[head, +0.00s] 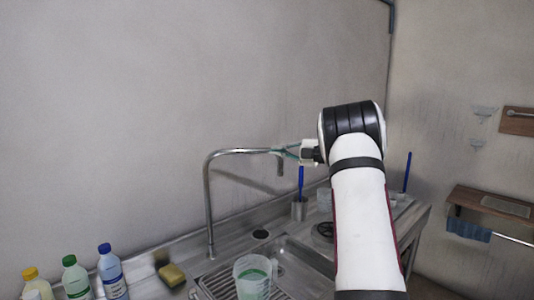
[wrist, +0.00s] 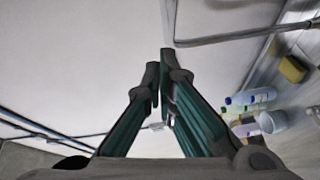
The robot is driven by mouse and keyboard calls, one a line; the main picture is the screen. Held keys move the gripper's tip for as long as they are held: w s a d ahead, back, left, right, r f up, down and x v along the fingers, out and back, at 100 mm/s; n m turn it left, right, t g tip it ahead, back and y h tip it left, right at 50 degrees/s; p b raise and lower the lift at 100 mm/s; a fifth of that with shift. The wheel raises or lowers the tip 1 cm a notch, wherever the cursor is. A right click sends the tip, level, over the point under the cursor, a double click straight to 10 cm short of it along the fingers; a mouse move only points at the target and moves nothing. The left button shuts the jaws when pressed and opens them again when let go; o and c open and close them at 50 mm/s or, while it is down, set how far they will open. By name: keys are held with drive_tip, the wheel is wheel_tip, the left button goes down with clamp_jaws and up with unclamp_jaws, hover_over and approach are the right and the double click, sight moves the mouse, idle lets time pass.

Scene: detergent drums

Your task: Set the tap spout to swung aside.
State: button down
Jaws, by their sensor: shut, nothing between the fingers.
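The tap spout (head: 238,151) is a thin metal pipe. It rises from the back of the sink counter, bends, runs right and turns down at its end. In the wrist view the spout (wrist: 235,36) crosses the upper right, with its bent end just beyond the fingertips. My gripper (head: 277,152) comes from the right and its tips are at the spout's outer bend. In the wrist view my gripper (wrist: 160,68) has its green fingers brought together at the tips, with nothing between them. I cannot tell whether the tips touch the pipe.
A clear jug (head: 253,280) stands near the sink basin (head: 303,262). Several bottles (head: 108,272) and a yellow sponge (head: 172,275) are at the left. A metal cup (head: 299,210) with a blue brush stands behind the sink. The wall is close behind the tap.

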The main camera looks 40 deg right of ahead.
drive_tip(key=shift+s+d+r+b, duration=0.1)
drive_tip(key=shift+s+d+b, duration=0.25)
drive_tip(key=shift+s+d, duration=1.3)
drive_tip(key=shift+a, duration=0.1)
